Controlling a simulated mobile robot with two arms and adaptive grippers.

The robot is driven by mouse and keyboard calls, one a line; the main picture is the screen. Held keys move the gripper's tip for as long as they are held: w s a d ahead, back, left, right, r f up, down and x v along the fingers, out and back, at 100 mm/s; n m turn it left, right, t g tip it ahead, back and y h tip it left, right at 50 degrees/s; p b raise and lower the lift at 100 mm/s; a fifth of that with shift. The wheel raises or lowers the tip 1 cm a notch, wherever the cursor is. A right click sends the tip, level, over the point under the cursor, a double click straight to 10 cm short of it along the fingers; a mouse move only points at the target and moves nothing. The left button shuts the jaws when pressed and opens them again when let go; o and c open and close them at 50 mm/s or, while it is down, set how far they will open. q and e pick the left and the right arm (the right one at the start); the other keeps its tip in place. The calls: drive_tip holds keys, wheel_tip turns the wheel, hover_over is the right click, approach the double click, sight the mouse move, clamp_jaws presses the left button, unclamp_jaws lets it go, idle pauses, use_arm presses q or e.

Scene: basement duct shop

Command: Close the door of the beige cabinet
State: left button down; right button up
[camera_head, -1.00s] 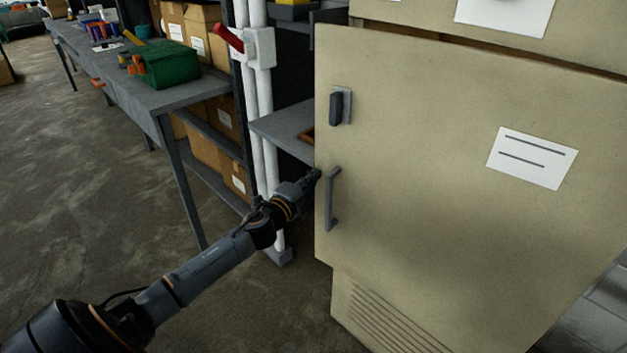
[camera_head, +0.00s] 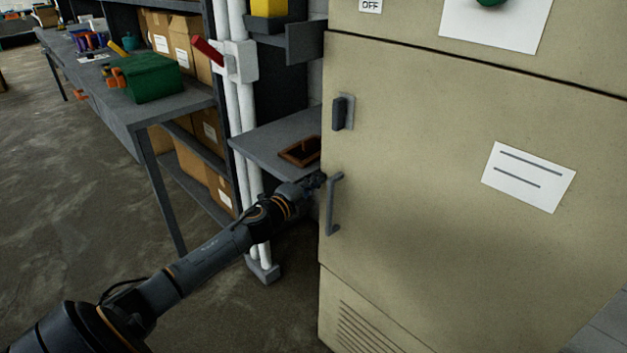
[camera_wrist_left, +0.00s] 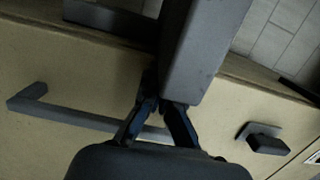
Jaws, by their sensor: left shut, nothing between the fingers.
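The beige cabinet (camera_head: 355,22) fills the right of the head view. Its door (camera_head: 430,240) looks flush or nearly flush with the body, with only a thin dark seam along the top; I cannot tell if a small gap is left. The door has a grey bar handle (camera_head: 333,205) and a dark latch (camera_head: 339,114) above it. My left gripper (camera_head: 318,180) is at the door's left edge, beside the top of the handle. In the left wrist view its fingers (camera_wrist_left: 160,103) are shut and empty, over the handle (camera_wrist_left: 70,117); contact is unclear. My right gripper is out of view.
A grey shelf (camera_head: 270,140) with a brown tray (camera_head: 299,152) stands just left of the door. White pipes (camera_head: 240,120) with a red lever (camera_head: 207,50) run beside it. A workbench (camera_head: 110,107) holds a green box (camera_head: 150,78). The floor (camera_head: 70,210) at left is clear.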

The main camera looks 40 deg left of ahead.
use_arm(q)
drive_tip(key=shift+w+a+r, duration=0.15)
drive_tip(key=shift+r, duration=0.6)
drive_tip(key=s+f, duration=0.1)
drive_tip(key=s, duration=1.1)
drive_tip(key=shift+s+f, duration=0.15)
drive_tip(key=shift+f, duration=0.1)
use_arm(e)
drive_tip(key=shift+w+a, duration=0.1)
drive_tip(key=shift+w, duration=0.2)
use_arm(q)
drive_tip(key=shift+f, duration=0.1)
